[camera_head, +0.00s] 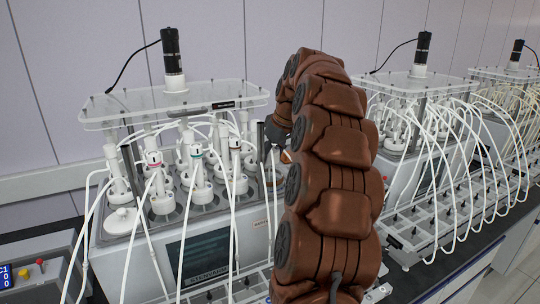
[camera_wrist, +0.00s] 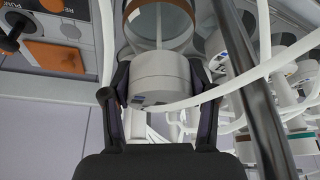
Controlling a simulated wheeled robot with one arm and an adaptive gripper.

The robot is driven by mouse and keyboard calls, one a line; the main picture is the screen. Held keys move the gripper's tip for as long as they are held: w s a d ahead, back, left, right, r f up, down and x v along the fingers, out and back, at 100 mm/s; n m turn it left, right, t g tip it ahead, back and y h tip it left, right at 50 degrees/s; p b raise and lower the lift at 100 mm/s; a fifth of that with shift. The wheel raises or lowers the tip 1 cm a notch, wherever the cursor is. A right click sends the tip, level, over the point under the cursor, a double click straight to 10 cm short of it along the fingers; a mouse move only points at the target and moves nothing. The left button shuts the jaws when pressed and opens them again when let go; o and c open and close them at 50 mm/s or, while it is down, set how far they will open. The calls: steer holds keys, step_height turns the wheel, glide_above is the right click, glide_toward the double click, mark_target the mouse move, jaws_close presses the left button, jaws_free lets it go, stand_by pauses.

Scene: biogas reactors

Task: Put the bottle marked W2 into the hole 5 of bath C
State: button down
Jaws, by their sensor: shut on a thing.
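My gripper (camera_wrist: 161,85) is shut on a white cap (camera_wrist: 161,76) in the wrist view. A clear glass body with a brown rim (camera_wrist: 163,25) shows beyond the cap, and a white tube runs from the cap to the right. A small dark mark on the cap is too small to read, so I cannot confirm W2. In the head view my gripper (camera_head: 276,138) is at the right edge of the nearest bath (camera_head: 230,205), mostly hidden by my arm. Several white-capped bottles (camera_head: 201,170) stand in that bath. I cannot read bath letters or hole numbers.
A clear plate (camera_head: 130,103) with a black motor (camera_head: 171,50) stands above the nearest bath. Two more baths stand to the right, one with its own clear plate (camera_head: 415,82). Looping white tubes (camera_head: 470,150) crowd the front. A metal post (camera_wrist: 255,90) is close right of my gripper.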

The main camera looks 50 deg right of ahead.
mark_target(270, 174)
steer(key=shift+f+b, duration=1.9)
steer(key=shift+f, duration=1.05)
steer(key=shift+c, duration=1.2)
jaws_free()
steer(key=shift+f, duration=0.1)
steer(key=shift+r, duration=4.95)
steer(key=shift+r, duration=0.1)
